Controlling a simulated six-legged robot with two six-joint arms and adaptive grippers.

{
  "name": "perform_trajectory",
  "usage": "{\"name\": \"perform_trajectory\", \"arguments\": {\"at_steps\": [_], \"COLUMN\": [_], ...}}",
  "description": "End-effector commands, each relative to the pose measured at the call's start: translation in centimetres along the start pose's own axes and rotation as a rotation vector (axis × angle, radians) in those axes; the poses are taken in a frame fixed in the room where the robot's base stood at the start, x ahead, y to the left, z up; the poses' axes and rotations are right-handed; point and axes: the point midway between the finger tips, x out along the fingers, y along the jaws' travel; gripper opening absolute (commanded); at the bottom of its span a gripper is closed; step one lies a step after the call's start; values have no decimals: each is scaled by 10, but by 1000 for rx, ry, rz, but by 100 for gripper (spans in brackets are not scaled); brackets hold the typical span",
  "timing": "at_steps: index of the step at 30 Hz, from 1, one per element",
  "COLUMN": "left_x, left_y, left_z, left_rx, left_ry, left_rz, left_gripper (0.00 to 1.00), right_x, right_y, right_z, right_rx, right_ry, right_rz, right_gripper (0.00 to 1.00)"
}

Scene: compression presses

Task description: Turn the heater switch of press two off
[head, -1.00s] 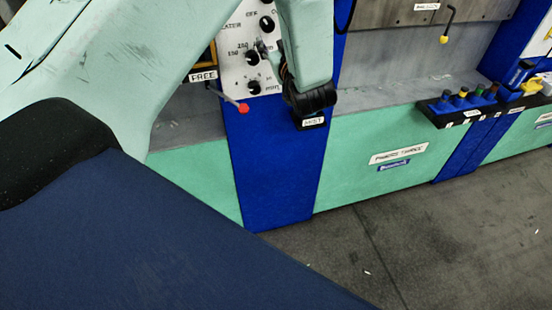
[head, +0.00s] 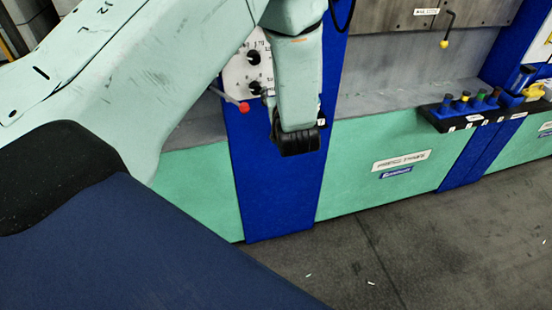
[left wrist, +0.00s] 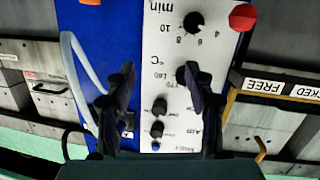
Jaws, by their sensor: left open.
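The white control panel (left wrist: 180,50) is on a blue column (head: 275,190); the left wrist view shows it upside down. It has a minute dial (left wrist: 193,23), a temperature dial (left wrist: 183,75), partly covered by a finger, and two small black knobs, one (left wrist: 160,106) above the other (left wrist: 157,130). I cannot read which small knob is the heater switch. My left gripper (left wrist: 158,72) is open and empty, its fingers on either side of the small knobs; contact cannot be told. In the head view my forearm hides the upper panel. My right gripper is not in view.
A red-ended lever (head: 243,106) sticks out beside the panel; its red ball (left wrist: 242,17) shows in the wrist view. A grey hose (left wrist: 80,75) runs near the left finger. A black rack (head: 470,112) with coloured knobs is at right.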

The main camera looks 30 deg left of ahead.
Motion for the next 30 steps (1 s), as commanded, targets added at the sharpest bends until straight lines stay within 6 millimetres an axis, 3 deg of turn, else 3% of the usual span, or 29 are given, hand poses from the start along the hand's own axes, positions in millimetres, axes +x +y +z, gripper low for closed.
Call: {"name": "perform_trajectory", "arguments": {"at_steps": [1,21,30], "left_x": [-1,-21,-31], "left_y": [-2,-26,-34], "left_z": [12,122,155], "left_rx": [11,146,188], "left_ry": [-17,-230,-302], "left_rz": [5,82,107], "left_gripper": [54,54,54], "right_x": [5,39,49], "right_y": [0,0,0], "right_z": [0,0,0], "right_rx": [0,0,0], "right_ry": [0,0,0], "right_rz": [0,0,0], "right_gripper": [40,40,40]}}
